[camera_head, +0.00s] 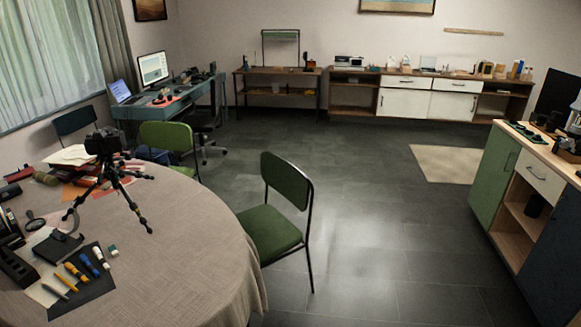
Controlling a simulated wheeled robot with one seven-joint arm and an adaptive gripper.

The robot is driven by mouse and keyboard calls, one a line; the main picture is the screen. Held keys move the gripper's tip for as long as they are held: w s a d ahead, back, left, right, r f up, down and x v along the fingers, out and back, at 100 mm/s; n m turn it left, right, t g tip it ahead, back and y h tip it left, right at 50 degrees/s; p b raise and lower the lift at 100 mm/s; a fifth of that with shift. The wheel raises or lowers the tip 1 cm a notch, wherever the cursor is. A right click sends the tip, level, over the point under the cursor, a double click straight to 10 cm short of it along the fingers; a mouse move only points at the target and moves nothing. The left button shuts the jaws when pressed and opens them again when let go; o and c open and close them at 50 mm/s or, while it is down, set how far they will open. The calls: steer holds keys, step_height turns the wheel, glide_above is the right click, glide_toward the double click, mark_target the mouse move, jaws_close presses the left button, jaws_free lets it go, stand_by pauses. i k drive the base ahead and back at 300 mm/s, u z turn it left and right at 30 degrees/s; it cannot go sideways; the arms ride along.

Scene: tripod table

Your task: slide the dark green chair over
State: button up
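The dark green chair (270,231) stands upright on the grey floor in the middle of the head view, at the right side of the round table. It has a green seat, a darker green backrest and thin black metal legs. Its backrest is on the right, away from the table, and its seat faces the table. The table's edge and cloth hide the seat's left part and some of the legs. My gripper is not in view.
The round table (190,250) with a beige cloth fills the lower left. A lighter green chair (168,137) and a dark blue chair (74,121) stand behind it. A green cabinet (493,178) stands at the right. Open floor (375,225) lies right of the dark green chair.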

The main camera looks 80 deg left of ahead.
mark_target(272, 235)
steer(key=u, duration=1.35)
steer(key=i, duration=4.75)
steer(key=u, duration=4)
steer(key=i, duration=0.55)
steer(key=u, duration=0.1)
